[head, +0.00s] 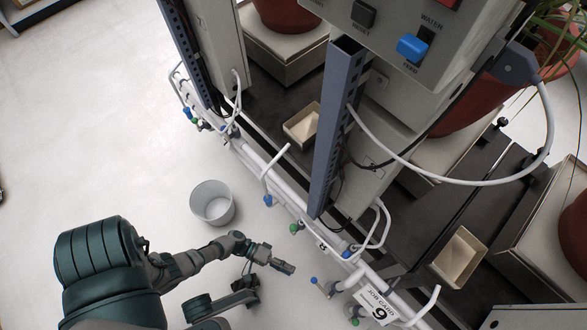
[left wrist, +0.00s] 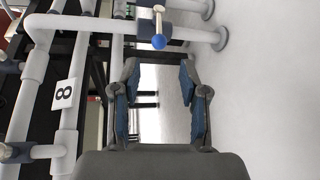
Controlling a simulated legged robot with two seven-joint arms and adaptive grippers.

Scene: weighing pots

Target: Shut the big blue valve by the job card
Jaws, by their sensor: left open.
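A white job card (head: 375,303) with one large digit, 6 or 9, hangs on the white pipework at the lower right of the head view. A blue valve knob (head: 314,281) on a short stem sticks out left of the card. Another blue valve (head: 346,254) sits on the pipe above it. My left gripper (head: 287,268) is open and empty, just left of the pipes and apart from the nearer blue knob. In the left wrist view, the open fingers (left wrist: 157,95) point toward a blue-tipped valve (left wrist: 158,42) ahead. My right gripper is not visible.
A green valve (head: 295,229) and another blue one (head: 268,200) are farther up the pipe. A tag reading 8 (left wrist: 64,94) hangs on the pipes.

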